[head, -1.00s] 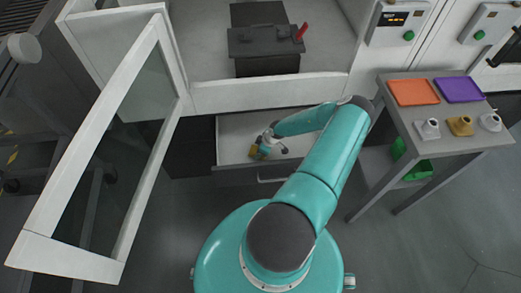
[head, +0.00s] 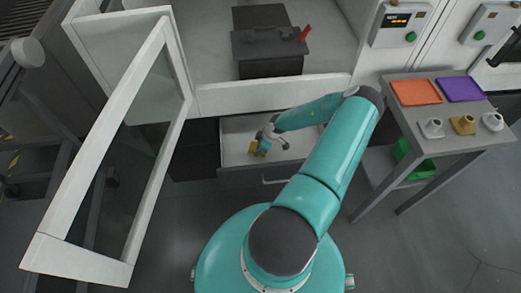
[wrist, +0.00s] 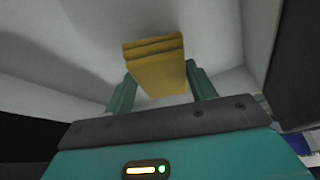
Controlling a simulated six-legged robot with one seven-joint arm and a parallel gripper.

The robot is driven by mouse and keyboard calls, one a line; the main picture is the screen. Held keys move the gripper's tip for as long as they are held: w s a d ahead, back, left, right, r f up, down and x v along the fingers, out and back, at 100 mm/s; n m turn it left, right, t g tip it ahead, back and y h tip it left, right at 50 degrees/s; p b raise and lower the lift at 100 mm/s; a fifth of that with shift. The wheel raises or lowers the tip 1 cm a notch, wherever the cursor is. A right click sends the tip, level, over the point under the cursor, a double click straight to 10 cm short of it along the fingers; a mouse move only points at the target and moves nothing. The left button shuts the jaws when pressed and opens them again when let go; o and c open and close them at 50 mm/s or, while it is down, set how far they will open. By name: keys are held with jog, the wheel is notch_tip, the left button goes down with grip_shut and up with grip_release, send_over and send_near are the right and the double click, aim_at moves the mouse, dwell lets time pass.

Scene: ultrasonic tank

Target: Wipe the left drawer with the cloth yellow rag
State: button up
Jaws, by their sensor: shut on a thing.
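My gripper (head: 261,145) is shut on the yellow rag, inside the open drawer below the tank cabinet. The open drawer (head: 236,128) has a pale interior and a dark front with a handle. The rag is over the left half of the drawer; I cannot tell if it touches the bottom. My arm covers the drawer's right part.
A white-framed glass door (head: 102,150) stands open at left. Above the drawer is a cabinet chamber with a dark tank (head: 268,52). At right, a grey table (head: 450,140) holds an orange tray (head: 415,92), a purple tray (head: 459,89) and small containers; a green bin (head: 412,160) sits below.

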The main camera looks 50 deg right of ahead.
jog(key=shift+r, duration=1.55)
